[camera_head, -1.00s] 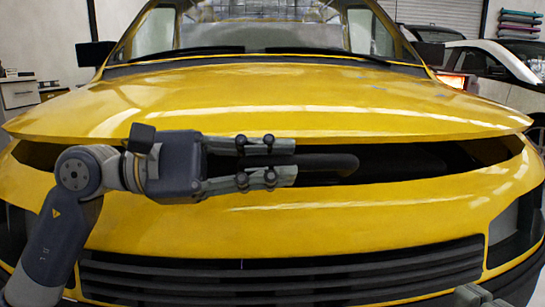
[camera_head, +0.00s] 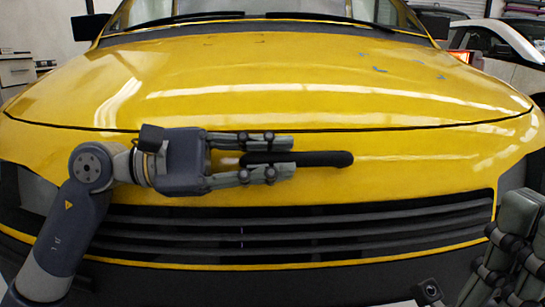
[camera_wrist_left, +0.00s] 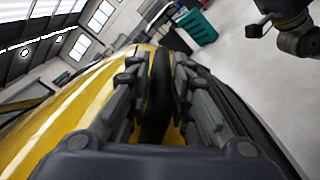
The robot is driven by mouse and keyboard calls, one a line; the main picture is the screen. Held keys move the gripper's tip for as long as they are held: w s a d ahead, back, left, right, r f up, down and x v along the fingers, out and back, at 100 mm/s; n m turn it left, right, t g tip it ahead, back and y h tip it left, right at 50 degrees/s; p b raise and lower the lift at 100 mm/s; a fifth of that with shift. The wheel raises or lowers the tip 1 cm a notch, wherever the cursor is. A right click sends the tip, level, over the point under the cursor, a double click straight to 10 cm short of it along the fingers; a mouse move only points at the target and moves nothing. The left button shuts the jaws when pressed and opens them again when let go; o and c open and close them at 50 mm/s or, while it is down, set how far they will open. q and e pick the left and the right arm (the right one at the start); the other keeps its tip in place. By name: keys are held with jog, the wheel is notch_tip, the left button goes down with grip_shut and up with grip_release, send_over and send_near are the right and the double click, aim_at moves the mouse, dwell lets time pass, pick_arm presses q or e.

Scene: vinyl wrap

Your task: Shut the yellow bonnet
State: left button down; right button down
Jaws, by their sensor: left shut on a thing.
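The yellow bonnet (camera_head: 270,85) of the yellow vehicle lies down over the front, with only a thin dark seam along its front edge. My left gripper (camera_head: 292,157) is just below that seam, in front of the yellow front panel (camera_head: 420,165). It is shut on a black rounded bar (camera_head: 325,159), whose end sticks out past the fingertips to the right. The bar also shows between the fingers in the left wrist view (camera_wrist_left: 156,95). My right gripper (camera_head: 508,240) shows partly at the lower right edge; its finger opening is unclear.
The dark slatted grille (camera_head: 300,235) is below my left gripper. A white car (camera_head: 510,65) stands behind at the right. A grey cabinet (camera_head: 16,70) is at the far left. A green container (camera_wrist_left: 197,28) stands on open floor in the left wrist view.

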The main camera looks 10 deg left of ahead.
pick_arm(q)
jog(key=shift+d+f, duration=0.25)
jog(key=shift+f, duration=0.7)
jog(key=c, duration=1.7)
grip_release()
jog(key=shift+o, duration=1.1)
jog(key=shift+a, duration=0.15)
jog(key=shift+w+r, duration=0.1)
jog(key=shift+a, duration=0.15)
jog(key=shift+a, duration=0.3)
jog(key=v, duration=1.1)
jog(key=shift+r, duration=0.2)
